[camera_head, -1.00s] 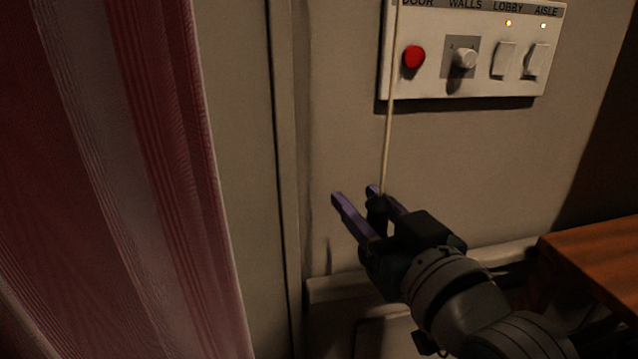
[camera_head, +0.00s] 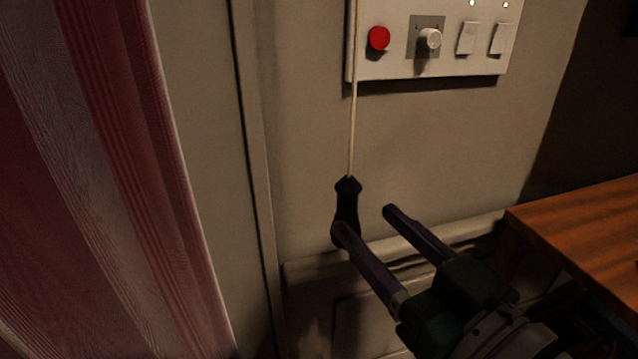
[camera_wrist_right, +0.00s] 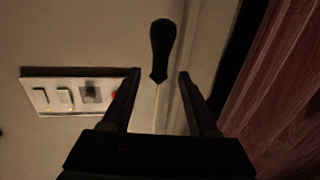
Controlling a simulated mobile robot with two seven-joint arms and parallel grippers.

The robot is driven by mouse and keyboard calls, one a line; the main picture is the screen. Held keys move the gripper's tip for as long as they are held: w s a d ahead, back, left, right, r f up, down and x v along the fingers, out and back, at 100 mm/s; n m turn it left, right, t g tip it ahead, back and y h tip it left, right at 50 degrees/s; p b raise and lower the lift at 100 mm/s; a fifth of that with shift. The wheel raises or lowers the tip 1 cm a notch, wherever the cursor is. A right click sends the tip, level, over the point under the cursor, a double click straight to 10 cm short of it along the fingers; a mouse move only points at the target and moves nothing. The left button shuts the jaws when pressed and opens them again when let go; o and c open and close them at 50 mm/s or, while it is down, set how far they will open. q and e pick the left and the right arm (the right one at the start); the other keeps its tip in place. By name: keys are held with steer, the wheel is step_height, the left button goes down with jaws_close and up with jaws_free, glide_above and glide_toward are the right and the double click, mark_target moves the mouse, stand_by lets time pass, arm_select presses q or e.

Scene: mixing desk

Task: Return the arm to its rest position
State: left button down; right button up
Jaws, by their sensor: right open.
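My right gripper (camera_head: 362,223) is open, with its two purple-tinted fingers spread and nothing between them. It is low in front of the wall in the head view. A dark pull handle (camera_head: 347,208) hangs from a pale cord (camera_head: 352,125). The left finger's tip overlaps the handle's lower end in the head view; I cannot tell whether they touch. In the right wrist view, the handle (camera_wrist_right: 162,48) lies beyond the fingertips of the open gripper (camera_wrist_right: 161,74), and the cord runs between the fingers. My left gripper is not in view.
A white switch panel (camera_head: 390,68) with a red button (camera_head: 379,38), a knob (camera_head: 429,39) and two switches is on the wall above. A red-striped curtain (camera_head: 110,150) hangs at the left. A wooden desk (camera_head: 590,225) stands at the right, near my right arm.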

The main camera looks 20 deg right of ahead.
steer(key=shift+s+d, duration=0.1)
steer(key=shift+s, duration=0.3)
steer(key=shift+s+r+g+p, duration=0.1)
steer(key=shift+g+p, duration=0.45)
steer(key=shift+g, duration=0.05)
steer(key=s+d+r+g+h+p, duration=0.2)
steer(key=s+g+p, duration=0.2)
steer(key=s+g, duration=0.4)
steer(key=s+d+r+g+h+p, duration=0.1)
steer(key=s+d+g+p, duration=0.3)
steer(key=s, duration=0.7)
step_height(320, 180, up, 37)
steer(key=a+p, duration=0.1)
steer(key=p, duration=3.6)
steer(key=shift+w+a+r+g, duration=0.15)
steer(key=shift+w+a+g, duration=0.15)
steer(key=shift+w+g, duration=0.1)
